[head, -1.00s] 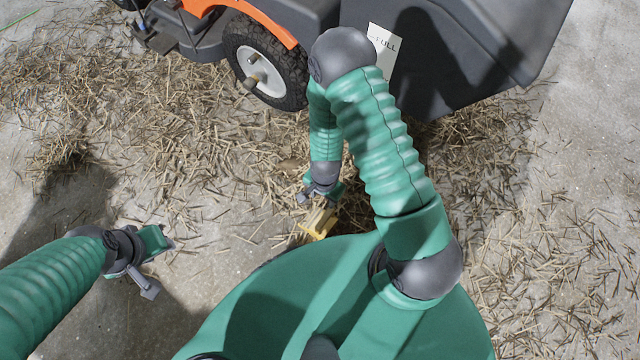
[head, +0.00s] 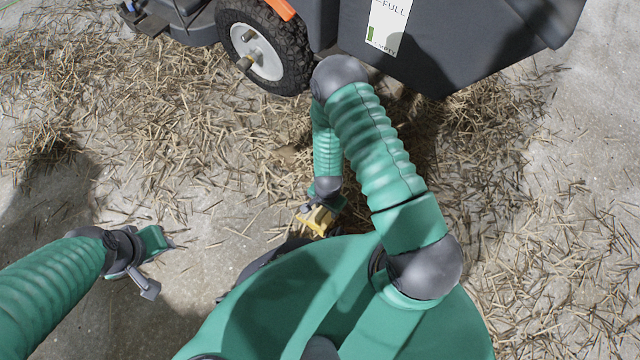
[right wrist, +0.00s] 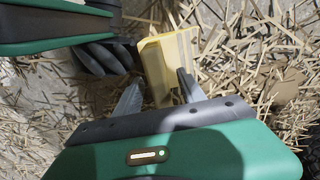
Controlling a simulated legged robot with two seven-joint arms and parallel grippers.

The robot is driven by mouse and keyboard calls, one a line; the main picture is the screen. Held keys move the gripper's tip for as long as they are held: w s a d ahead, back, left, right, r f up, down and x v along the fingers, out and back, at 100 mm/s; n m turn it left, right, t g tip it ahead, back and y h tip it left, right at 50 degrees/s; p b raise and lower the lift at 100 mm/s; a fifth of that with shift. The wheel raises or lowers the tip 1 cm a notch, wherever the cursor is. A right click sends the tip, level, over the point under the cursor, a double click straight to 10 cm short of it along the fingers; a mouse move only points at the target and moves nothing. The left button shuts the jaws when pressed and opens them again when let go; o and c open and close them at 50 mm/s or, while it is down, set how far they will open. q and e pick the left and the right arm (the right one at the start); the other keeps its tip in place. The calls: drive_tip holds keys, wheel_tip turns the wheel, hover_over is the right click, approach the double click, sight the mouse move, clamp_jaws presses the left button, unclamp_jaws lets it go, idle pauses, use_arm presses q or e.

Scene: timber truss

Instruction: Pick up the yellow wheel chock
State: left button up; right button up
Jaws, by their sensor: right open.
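The yellow wheel chock (head: 317,221) lies on the straw-strewn ground, close to the edge of my green body in the head view. My right gripper (head: 318,212) is right at it and partly covers it. In the right wrist view, the pale yellow chock (right wrist: 166,62) shows past and between the two spread grey fingers of the right gripper (right wrist: 158,88). The right finger overlaps the chock in the picture; I cannot tell whether it touches. My left gripper (head: 152,265) is over bare ground at the left, away from the chock; its finger opening is unclear.
An orange and dark grey machine stands at the top, with a black tyre (head: 265,45) and a large grey container (head: 450,45) bearing a white label (head: 388,25). Loose straw (head: 220,130) covers much of the concrete. The ground around the left gripper is mostly clear.

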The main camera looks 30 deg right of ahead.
wheel_tip(320, 180, down, 2)
drive_tip(key=shift+r, duration=0.2)
clamp_jaws()
idle(1.2)
